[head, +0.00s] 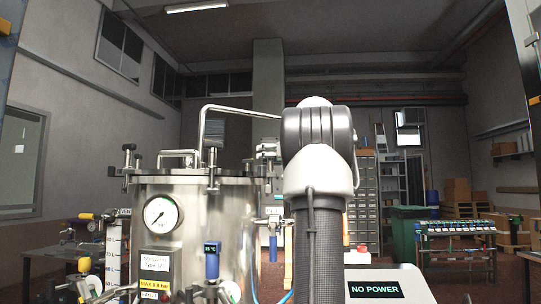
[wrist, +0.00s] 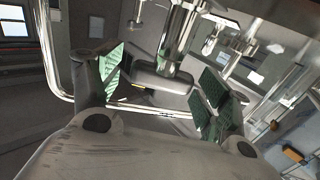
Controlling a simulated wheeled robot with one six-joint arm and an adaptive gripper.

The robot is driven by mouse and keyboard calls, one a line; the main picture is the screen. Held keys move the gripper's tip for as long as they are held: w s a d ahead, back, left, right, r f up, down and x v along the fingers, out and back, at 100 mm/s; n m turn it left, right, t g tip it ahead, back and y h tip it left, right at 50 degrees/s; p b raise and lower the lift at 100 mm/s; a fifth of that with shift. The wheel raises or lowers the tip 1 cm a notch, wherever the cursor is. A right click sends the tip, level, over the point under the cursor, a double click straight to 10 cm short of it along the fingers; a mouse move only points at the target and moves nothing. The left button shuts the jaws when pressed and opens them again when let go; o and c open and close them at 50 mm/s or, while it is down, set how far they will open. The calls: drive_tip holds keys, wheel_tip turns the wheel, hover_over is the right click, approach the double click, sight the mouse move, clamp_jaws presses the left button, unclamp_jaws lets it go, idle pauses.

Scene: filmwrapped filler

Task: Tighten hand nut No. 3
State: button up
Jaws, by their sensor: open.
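A steel pressure vessel (head: 205,255) stands left of centre in the head view, with dark clamp fittings around its lid, one at the left rim (head: 128,160) and one at the front (head: 212,165). I cannot read which fitting is No. 3. In the wrist view my gripper (wrist: 160,76) is open, its green-padded fingers spread wide. A grey rounded block (wrist: 163,83) lies between the fingers in the picture, beside a shiny metal post (wrist: 181,40). I see no contact and cannot tell the block's depth. My arm hides the gripper in the head view.
A bent steel pipe (head: 203,125) rises over the lid. A "NO POWER" panel (head: 374,289) is at the lower right. A green bin (head: 408,230) stands behind it.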

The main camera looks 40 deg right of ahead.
drive_tip(key=shift+w, duration=0.15)
drive_tip(key=c, duration=1)
drive_tip(key=shift+a+m+h, duration=0.2)
drive_tip(key=shift+m+h, duration=0.7)
drive_tip(key=shift+h, duration=0.5)
drive_tip(key=m+g+h, duration=0.1)
drive_tip(key=m+h, duration=0.1)
drive_tip(key=h, duration=0.1)
drive_tip(key=shift+d+f+g, duration=0.15)
drive_tip(key=shift+f+g, duration=0.25)
drive_tip(key=shift+r+m+h, duration=0.25)
drive_tip(key=shift+m+h, duration=0.25)
drive_tip(key=shift+h, duration=0.2)
drive_tip(key=shift+r, duration=0.15)
drive_tip(key=o, duration=1)
